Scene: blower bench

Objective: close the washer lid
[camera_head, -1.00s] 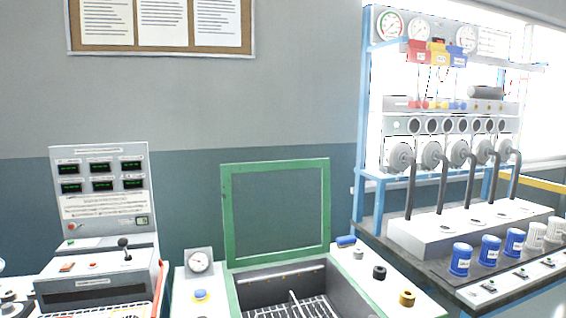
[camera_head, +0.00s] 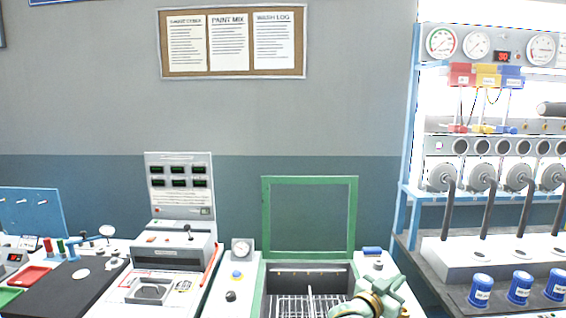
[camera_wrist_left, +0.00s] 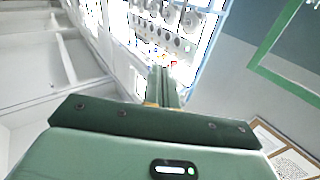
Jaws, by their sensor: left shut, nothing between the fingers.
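The washer lid (camera_head: 267,220) is a green frame with a grey-green panel. It stands upright, open, at the back of the washer in the head view. The washer basin (camera_head: 283,272) below it is uncovered and shows a wire rack inside. My left gripper (camera_head: 392,286) is at the bottom, right of the basin and in front of the lid, apart from the lid. In the left wrist view its fingers (camera_wrist_left: 163,88) are together and empty. Part of the green lid frame (camera_wrist_left: 275,42) shows at the upper right there. My right gripper is not in view.
A blue-framed rack (camera_head: 408,150) with pipes and several blue jars (camera_head: 481,290) stands at the right.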

